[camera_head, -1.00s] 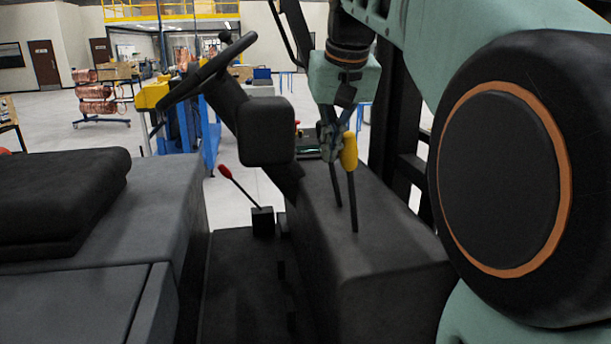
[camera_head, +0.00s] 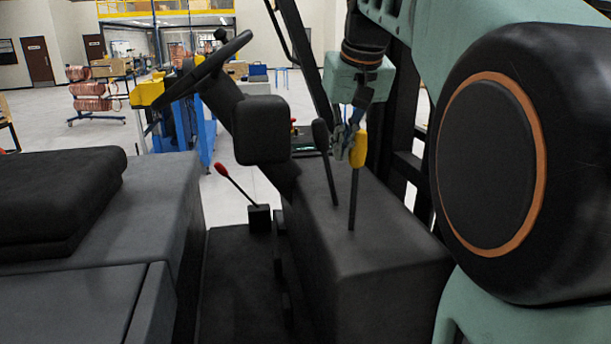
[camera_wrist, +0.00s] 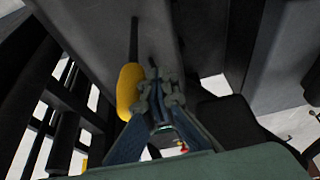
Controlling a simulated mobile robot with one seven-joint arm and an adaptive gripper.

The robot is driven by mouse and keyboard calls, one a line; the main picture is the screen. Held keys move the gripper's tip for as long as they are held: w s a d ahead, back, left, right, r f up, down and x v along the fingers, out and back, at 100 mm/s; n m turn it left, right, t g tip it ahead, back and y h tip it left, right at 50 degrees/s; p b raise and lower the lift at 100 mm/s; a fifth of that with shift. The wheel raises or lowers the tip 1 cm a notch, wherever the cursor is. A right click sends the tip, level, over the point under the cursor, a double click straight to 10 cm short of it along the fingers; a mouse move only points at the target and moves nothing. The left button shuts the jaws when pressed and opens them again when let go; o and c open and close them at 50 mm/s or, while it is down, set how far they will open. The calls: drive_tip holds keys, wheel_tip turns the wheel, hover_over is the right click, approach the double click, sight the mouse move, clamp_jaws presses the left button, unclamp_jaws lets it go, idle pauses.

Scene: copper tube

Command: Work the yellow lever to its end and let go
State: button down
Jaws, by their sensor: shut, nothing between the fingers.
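The yellow lever (camera_head: 359,148) stands on the dark console to the right of the steering column, its shaft leaning slightly right in the head view. Its yellow knob also shows in the wrist view (camera_wrist: 129,92), just left of the fingers. My gripper (camera_head: 345,150) is shut and empty, immediately left of the knob in the head view and partly hidden behind it. The fingers (camera_wrist: 162,92) are beside the knob, not around it; they look close enough to touch, but contact is not clear.
A black-knobbed lever (camera_head: 321,136) stands just left of my gripper on the same console (camera_head: 385,245). A red-knobbed lever (camera_head: 222,169) is lower left. The steering wheel (camera_head: 205,68) and seat (camera_head: 65,195) are left. Dark frame posts rise behind my arm.

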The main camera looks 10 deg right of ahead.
idle(0.4)
drive_tip(key=a, duration=0.9)
idle(0.8)
drive_tip(key=shift+r, duration=0.1)
wheel_tip(320, 180, up, 8)
drive_tip(key=p, duration=0.8)
